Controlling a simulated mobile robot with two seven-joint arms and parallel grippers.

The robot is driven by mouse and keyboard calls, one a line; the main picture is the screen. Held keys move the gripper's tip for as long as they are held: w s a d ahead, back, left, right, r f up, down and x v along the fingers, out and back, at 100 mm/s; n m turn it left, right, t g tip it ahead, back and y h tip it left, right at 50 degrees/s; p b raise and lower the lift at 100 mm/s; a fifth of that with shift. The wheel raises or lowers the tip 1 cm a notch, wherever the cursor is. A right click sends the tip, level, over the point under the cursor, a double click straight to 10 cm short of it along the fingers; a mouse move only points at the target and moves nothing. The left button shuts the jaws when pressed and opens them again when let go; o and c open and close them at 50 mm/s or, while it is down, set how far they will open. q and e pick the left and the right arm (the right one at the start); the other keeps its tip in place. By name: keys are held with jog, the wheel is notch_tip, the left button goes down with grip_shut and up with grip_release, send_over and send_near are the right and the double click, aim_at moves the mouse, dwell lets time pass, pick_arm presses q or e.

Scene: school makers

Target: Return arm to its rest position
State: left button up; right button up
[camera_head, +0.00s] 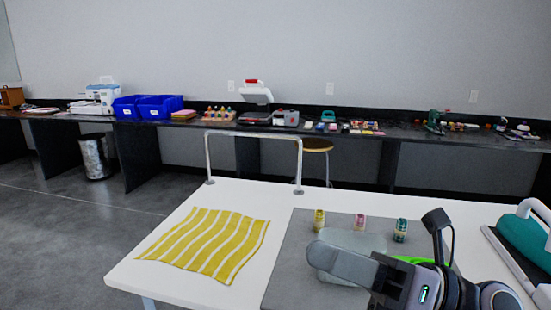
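My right gripper (385,238) is in the lower right of the head view, above the grey mat on the white table. Its two dark fingers are spread wide apart, one reaching left and one pointing up. I see nothing held between them. The rest of my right arm runs out of the bottom edge. My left arm and gripper are not in view.
The white table (190,290) holds a yellow striped cloth (212,240), a grey mat (290,270), small jars (401,231), a translucent container (350,240) partly behind my gripper, and a teal-and-white press (525,235) at right. A metal rail (250,134) stands at the back.

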jog(key=w+d+f+m+t+h, duration=0.1)
jog(key=w+d+m+t+h, duration=0.25)
jog(key=m+t, duration=0.5)
jog(key=w+d+m+t+h, duration=0.2)
jog(key=d+m+t+h, duration=0.3)
jog(key=m, duration=0.7)
jog(key=d+f+m+h, duration=0.6)
jog(key=f+m+h, duration=0.4)
jog(key=m, duration=0.2)
jog(key=s+d+f+m+g+h, duration=0.1)
jog(key=s+d+f+m+g, duration=0.2)
jog(key=f, duration=0.4)
jog(key=s+f+m+g+h, duration=0.2)
jog(key=s+f+m+g, duration=0.15)
jog(key=f, duration=0.25)
jog(key=s+a+f+m+g+y, duration=0.1)
jog(key=s+f+m+g, duration=0.1)
jog(key=s+f+g, duration=0.45)
jog(key=s+f+m+g+y, duration=0.1)
jog(key=s+f+g, duration=0.2)
jog(key=s, duration=0.6)
jog(key=w+a+f+t+y+p, duration=0.1)
jog(key=w+a+f+t+p, duration=0.1)
jog(key=w+f+t, duration=0.4)
jog(key=shift+w+a+f+t+y, duration=0.35)
jog(key=shift+a+f+t, duration=0.05)
jog(key=shift+t, duration=0.35)
